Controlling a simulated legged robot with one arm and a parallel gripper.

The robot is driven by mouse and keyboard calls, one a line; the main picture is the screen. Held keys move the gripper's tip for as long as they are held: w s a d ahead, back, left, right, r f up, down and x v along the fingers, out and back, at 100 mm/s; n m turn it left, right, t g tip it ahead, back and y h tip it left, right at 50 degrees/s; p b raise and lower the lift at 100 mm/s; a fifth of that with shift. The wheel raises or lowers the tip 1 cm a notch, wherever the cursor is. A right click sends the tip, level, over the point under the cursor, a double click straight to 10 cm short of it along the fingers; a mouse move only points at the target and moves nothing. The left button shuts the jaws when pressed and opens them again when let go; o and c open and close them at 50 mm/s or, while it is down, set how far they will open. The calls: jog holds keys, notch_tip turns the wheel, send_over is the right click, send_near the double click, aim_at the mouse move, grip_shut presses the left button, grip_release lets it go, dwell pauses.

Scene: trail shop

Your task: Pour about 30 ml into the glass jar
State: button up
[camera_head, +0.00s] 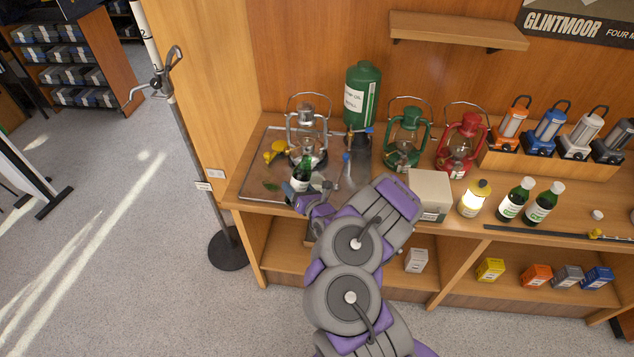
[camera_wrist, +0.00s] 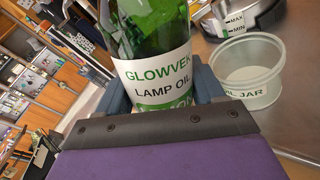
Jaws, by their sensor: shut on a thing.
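My gripper (camera_head: 302,193) is shut on a green glass bottle (camera_head: 301,174) with a white label reading GLOWVEK LAMP OIL. The bottle fills the middle of the wrist view (camera_wrist: 150,68), between the two fingers. It looks near upright, at the front of the metal tray; its mouth is out of the wrist view. The clear glass jar (camera_wrist: 246,92), its label partly reading "IL JAR", stands open just right of the bottle in the wrist view, apart from it. I cannot make out any liquid in the jar.
A silver lantern (camera_head: 306,135) stands behind the bottle on the tray (camera_head: 256,190), with a yellow funnel-like thing (camera_head: 277,147) to its left. A green refill canister (camera_head: 362,95) stands behind. A pale box (camera_head: 429,193) and green (camera_head: 407,135) and red lanterns (camera_head: 461,142) stand to the right.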

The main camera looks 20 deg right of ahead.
jog(key=shift+a+r+m, duration=0.1)
jog(key=shift+a+m, duration=0.15)
jog(key=shift+m, duration=0.05)
jog(key=shift+r+m, duration=0.5)
jog(key=shift+r, duration=0.15)
jog(key=shift+f+m+y+b, duration=0.1)
jog(key=shift+m+y+b, duration=0.2)
jog(key=shift+b, duration=0.2)
jog(key=shift+s+d+f+g+b, duration=0.1)
jog(key=shift+f+g+b, duration=0.2)
jog(key=shift+f+b, duration=0.35)
jog(key=shift+f+m+b, duration=0.55)
jog(key=shift+m+b, duration=0.25)
jog(key=shift+s+f, duration=0.1)
jog(key=shift+f, duration=0.15)
jog(key=shift+s+a+f+m+g+y+b, duration=0.1)
jog(key=shift+a+m+g+y+b, duration=0.25)
jog(key=shift+a+m+b, duration=0.35)
jog(key=shift+s+a+r+m+y+b, duration=0.15)
jog(key=shift+a+r+m+y+b, duration=0.15)
jog(key=shift+a+r+m, duration=0.15)
jog(key=shift+d+r+m+g+b, duration=0.15)
jog(key=shift+r+m+g+b, duration=0.2)
jog(key=shift+m+b, duration=0.5)
